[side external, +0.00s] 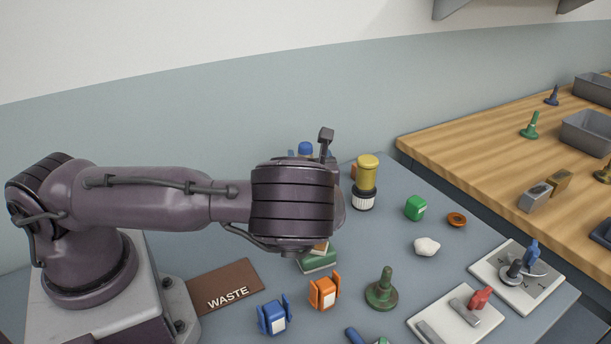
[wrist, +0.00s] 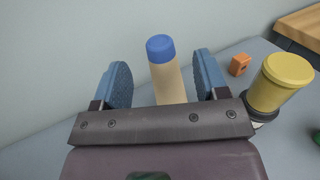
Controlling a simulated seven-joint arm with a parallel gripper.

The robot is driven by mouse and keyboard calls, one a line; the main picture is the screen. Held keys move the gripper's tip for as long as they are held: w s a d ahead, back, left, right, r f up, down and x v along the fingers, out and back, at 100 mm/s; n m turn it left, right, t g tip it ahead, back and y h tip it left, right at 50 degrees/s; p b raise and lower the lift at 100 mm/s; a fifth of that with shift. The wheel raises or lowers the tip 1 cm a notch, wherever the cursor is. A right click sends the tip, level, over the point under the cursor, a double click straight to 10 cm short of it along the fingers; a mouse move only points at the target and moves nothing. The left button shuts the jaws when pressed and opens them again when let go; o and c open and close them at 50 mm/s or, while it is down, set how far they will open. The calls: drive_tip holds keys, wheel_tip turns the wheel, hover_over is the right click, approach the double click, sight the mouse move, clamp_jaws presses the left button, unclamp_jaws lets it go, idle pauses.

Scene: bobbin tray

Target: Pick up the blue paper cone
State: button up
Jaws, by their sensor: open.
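The blue paper cone, a tan tapered body with a blue top, stands upright in the wrist view (wrist: 168,78). Its blue top also shows behind my wrist in the side external view (side external: 305,148). My gripper (wrist: 161,62) is open, with one blue padded finger on each side of the cone in the picture. A gap shows between the cone and each finger. I cannot tell how far the cone reaches between the fingers in depth. The cone's lower part is hidden behind the gripper's crossbar, and my wrist hides most of it from the side.
A yellow-topped jar (side external: 366,176) stands to the right of the cone, with a small orange block (wrist: 240,64) nearby. A green block (side external: 415,208), white lump (side external: 427,246) and dark green knob (side external: 381,290) lie nearer. A brown WASTE mat (side external: 225,284) lies in front.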

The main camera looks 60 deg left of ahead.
sight(306, 149)
drive_tip(key=x, duration=0.5)
drive_tip(key=shift+a, duration=0.2)
drive_tip(key=c, duration=1.2)
